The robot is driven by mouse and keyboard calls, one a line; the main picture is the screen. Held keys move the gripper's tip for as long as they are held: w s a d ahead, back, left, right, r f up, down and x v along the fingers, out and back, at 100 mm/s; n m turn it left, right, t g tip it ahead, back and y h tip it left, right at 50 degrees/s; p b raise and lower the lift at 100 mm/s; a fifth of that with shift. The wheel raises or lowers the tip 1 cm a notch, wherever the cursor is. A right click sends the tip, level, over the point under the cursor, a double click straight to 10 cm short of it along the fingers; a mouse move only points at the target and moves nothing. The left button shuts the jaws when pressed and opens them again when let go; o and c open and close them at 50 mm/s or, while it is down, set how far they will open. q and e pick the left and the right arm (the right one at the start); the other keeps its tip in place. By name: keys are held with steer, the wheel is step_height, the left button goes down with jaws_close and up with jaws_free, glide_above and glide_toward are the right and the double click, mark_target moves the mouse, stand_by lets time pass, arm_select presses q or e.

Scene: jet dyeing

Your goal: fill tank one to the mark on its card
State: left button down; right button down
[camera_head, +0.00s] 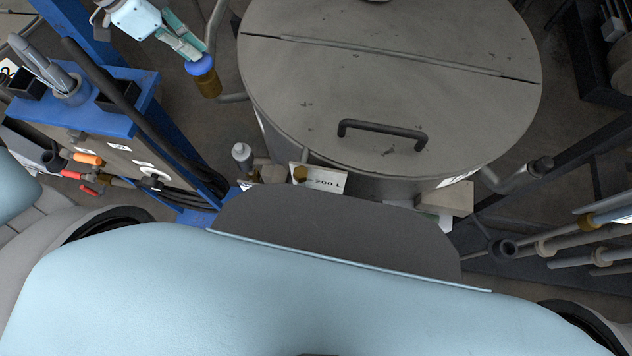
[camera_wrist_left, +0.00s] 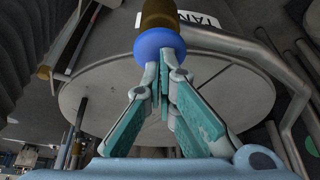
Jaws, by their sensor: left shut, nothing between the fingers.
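A large grey round tank with a split lid (camera_head: 400,75) and a black handle (camera_head: 383,133) fills the upper middle of the head view. A white card reading "200 L" (camera_head: 326,182) is at its near side. A blue knob (camera_head: 201,66) on a brass body (camera_head: 209,86) is beside the tank's left. My left gripper (camera_head: 190,52) is shut with its fingertips at the blue knob. In the left wrist view the shut fingertips (camera_wrist_left: 162,68) meet the knob (camera_wrist_left: 158,43); contact is unclear. A partly hidden "TAN" label (camera_wrist_left: 200,20) shows behind. My right gripper is out of view.
A blue stand (camera_head: 125,110) with orange- and red-handled fittings (camera_head: 87,159) and dark hoses is at left. Pipes (camera_head: 575,260) run at the right. A curved pipe (camera_head: 515,183) leaves the tank's right side. Bare floor (camera_head: 180,120) shows between stand and tank.

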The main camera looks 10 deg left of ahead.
arm_select(q)
steer(key=shift+f+b, duration=0.65)
steer(key=shift+f, duration=0.15)
stand_by(5.3)
step_height(320, 180, up, 7)
steer(key=p, duration=0.6)
steer(key=shift+f, duration=0.2)
steer(key=shift+f, duration=0.1)
